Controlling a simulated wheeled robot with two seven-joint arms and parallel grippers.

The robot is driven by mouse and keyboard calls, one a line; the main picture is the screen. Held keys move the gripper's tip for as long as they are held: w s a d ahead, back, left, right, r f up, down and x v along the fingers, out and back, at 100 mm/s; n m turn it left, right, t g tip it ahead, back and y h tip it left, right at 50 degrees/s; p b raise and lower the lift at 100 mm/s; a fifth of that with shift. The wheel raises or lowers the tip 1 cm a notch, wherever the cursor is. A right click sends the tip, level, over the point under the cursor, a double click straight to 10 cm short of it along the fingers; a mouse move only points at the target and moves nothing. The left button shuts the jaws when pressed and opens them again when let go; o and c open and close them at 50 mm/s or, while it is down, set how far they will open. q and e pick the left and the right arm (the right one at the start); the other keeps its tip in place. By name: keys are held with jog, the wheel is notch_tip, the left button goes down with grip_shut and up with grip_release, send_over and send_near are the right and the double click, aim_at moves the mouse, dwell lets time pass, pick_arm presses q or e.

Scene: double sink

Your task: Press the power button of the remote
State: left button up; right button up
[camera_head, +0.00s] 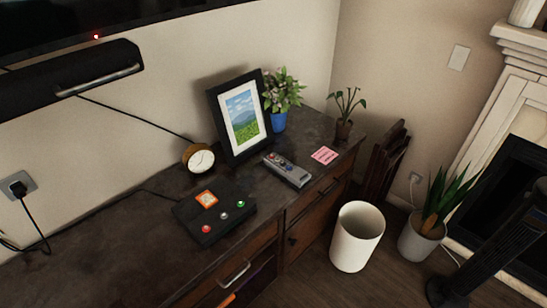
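The remote (288,169) is a grey, slim handset lying flat on the dark wooden cabinet top, right of the middle of the view. It lies at a slant, its upper-left end near the picture frame and its lower-right end near the cabinet's front edge. Small buttons, at least one of them reddish, show near its upper-left end. They are too small to tell which is the power button. Neither of my grippers shows in the head view.
A black box (225,224) with coloured buttons, a round clock (199,158), a picture frame (233,90), a blue-potted plant (279,120), pink notes (325,155) and a small plant (344,128) stand around the remote on the cabinet (110,235). A white bin (356,238) stands on the floor.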

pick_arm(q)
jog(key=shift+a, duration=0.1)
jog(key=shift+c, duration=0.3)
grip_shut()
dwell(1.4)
